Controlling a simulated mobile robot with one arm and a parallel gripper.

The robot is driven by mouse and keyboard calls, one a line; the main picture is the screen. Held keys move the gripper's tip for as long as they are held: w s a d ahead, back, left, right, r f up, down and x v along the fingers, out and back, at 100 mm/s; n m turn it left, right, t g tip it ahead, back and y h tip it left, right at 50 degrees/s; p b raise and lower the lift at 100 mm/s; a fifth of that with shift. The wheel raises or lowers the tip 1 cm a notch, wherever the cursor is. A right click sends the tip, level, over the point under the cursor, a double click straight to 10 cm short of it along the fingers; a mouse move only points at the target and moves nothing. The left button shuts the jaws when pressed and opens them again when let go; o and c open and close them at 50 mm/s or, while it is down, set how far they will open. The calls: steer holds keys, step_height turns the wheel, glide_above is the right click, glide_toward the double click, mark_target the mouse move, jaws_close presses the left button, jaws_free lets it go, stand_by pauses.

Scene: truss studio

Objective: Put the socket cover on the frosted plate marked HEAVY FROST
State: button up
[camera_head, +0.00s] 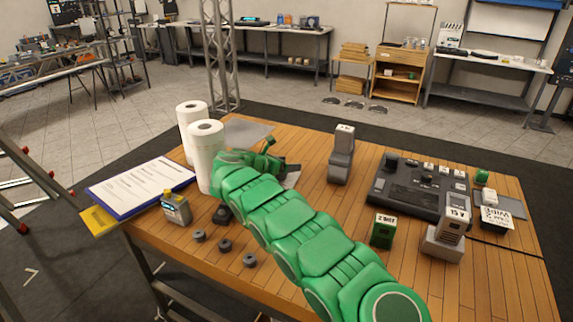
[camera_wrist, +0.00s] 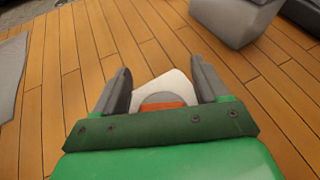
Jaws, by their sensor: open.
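My gripper (camera_wrist: 161,66) is open, its two dark fingers apart, low over the wooden table. A white piece (camera_wrist: 176,82) with a grey rounded part and an orange strip lies between and just beyond the fingers; it looks like the socket cover, partly hidden by the gripper's green body. In the head view my green arm reaches across the table and hides most of this spot. I cannot read HEAVY FROST on either.
Paper rolls (camera_head: 205,155) stand left of my gripper. A tall grey device (camera_head: 341,160) stands to its right, its base (camera_wrist: 232,20) near in the wrist view. A black console (camera_head: 410,190), a green box (camera_head: 383,231) and a 15 V device (camera_head: 448,235) fill the right side.

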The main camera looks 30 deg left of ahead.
steer(key=shift+r, duration=0.1)
steer(key=shift+s+a+r, duration=0.1)
steer(key=shift+s, duration=0.05)
steer(key=v, duration=1.1)
steer(key=shift+s, duration=0.3)
steer(key=shift+a+r, duration=0.1)
